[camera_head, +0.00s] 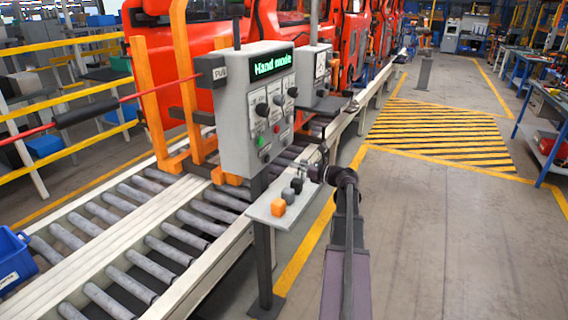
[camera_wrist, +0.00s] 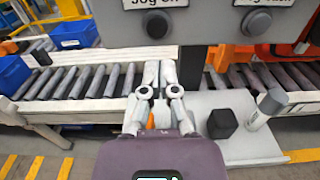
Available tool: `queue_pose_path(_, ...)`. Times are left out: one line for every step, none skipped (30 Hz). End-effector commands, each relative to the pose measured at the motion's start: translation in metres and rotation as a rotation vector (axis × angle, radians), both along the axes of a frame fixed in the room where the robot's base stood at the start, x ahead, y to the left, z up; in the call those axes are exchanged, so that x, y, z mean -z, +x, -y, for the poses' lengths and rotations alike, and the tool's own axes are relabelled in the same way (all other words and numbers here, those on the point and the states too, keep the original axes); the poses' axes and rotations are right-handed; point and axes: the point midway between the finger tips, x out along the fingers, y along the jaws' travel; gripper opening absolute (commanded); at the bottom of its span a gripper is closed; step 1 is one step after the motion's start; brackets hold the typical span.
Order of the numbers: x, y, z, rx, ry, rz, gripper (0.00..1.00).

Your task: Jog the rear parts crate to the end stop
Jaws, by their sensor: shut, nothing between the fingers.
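A grey control panel (camera_head: 258,110) stands on a post beside the roller conveyor (camera_head: 150,235); its green display reads "Hand mode". In the wrist view two dark round buttons show: one under "Jog On" (camera_wrist: 157,24), one under a partly cut-off label (camera_wrist: 257,22). My gripper (camera_head: 314,172) is shut and empty, at the right of the panel; in the wrist view its fingertips (camera_wrist: 160,66) are below the Jog On button, apart from it. A blue crate (camera_head: 14,262) is at the left edge on the rollers. The wrist view shows blue crates (camera_wrist: 12,75) (camera_wrist: 73,33); I cannot tell which is rear.
Orange frames and red car bodies (camera_head: 200,45) stand behind. The floor at right is clear, with a striped area (camera_head: 435,130).

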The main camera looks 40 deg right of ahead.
Motion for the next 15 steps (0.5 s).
queue_pose_path(0.0, -0.008, 0.002, 0.001, 0.0, 0.0, 0.0)
queue_pose_path(0.0, -0.012, 0.004, 0.002, 0.0, 0.0, 0.0)
queue_pose_path(0.0, -0.017, 0.006, 0.002, 0.0, 0.0, 0.0)
queue_pose_path(0.0, -0.02, 0.008, 0.002, 0.0, 0.0, 0.0)
queue_pose_path(0.0, -0.023, 0.009, 0.001, 0.0, 0.0, 0.0)
queue_pose_path(0.0, -0.026, 0.01, 0.0, 0.0, 0.0, 0.0)
queue_pose_path(0.0, -0.028, 0.011, 0.0, 0.0, 0.0, 0.0)
queue_pose_path(0.0, -0.03, 0.012, 0.0, 0.0, 0.0, 0.0)
queue_pose_path(0.0, -0.033, 0.013, 0.001, 0.0, 0.0, 0.0)
queue_pose_path(0.0, -0.034, 0.014, 0.001, 0.0, 0.0, 0.0)
queue_pose_path(0.0, -0.035, 0.014, 0.0, 0.0, -0.001, 0.0)
queue_pose_path(0.0, -0.036, 0.015, 0.0, 0.0, -0.001, 0.0)
queue_pose_path(0.0, -0.037, 0.015, -0.001, 0.0, -0.001, 0.0)
queue_pose_path(0.0, -0.037, 0.015, -0.001, 0.0, -0.001, 0.0)
queue_pose_path(0.0, -0.037, 0.015, -0.001, 0.0, -0.001, 0.0)
